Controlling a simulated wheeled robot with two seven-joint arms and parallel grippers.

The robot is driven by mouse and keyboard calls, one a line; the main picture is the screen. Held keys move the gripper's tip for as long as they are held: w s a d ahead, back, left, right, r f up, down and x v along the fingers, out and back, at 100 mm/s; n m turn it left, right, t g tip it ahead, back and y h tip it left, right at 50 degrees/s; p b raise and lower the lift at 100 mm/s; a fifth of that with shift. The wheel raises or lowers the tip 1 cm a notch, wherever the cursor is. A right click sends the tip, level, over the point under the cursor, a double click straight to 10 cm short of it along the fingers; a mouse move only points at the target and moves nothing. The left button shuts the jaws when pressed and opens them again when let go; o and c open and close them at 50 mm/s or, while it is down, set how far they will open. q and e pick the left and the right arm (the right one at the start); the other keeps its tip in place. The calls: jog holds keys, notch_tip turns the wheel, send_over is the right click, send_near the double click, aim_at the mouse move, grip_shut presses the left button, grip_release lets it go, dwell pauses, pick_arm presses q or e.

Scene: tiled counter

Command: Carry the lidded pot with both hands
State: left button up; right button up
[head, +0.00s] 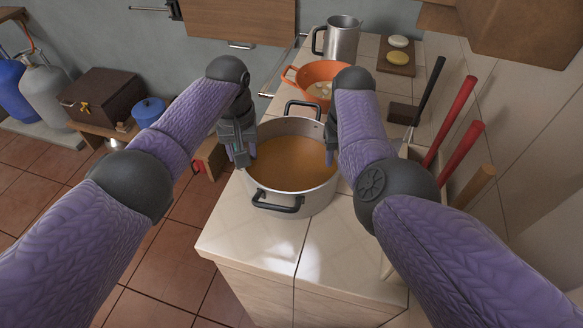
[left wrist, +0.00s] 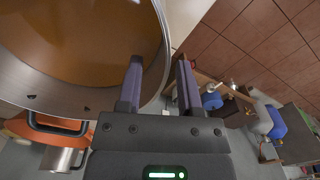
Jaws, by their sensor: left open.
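A steel pot (head: 310,207) stands on the tiled counter, full of brown liquid. No lid shows on it. One black handle (head: 278,206) is on its near side and another (head: 303,106) on its far side. My left gripper (head: 240,152) is open at the pot's left rim. In the left wrist view, one finger of the left gripper (left wrist: 160,80) is over the pot's inside and the other is outside the rim. My right gripper (head: 331,150) is at the right rim, mostly hidden behind my right arm.
An orange pot (head: 318,72) and a steel jug (head: 342,38) stand behind the pot. Red-handled tools (head: 452,125) lean on the right. The counter's front (head: 270,238) is clear. A low bench with a brown box (head: 104,97) and blue pot (head: 148,111) is left.

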pick_arm(q)
jog(key=shift+f, duration=0.55)
pick_arm(e)
jog(key=shift+f, duration=0.55)
pick_arm(q)
grip_shut()
pick_arm(e)
grip_shut()
pick_arm(q)
jog(key=shift+r, duration=0.1)
pick_arm(e)
jog(key=shift+r, duration=0.1)
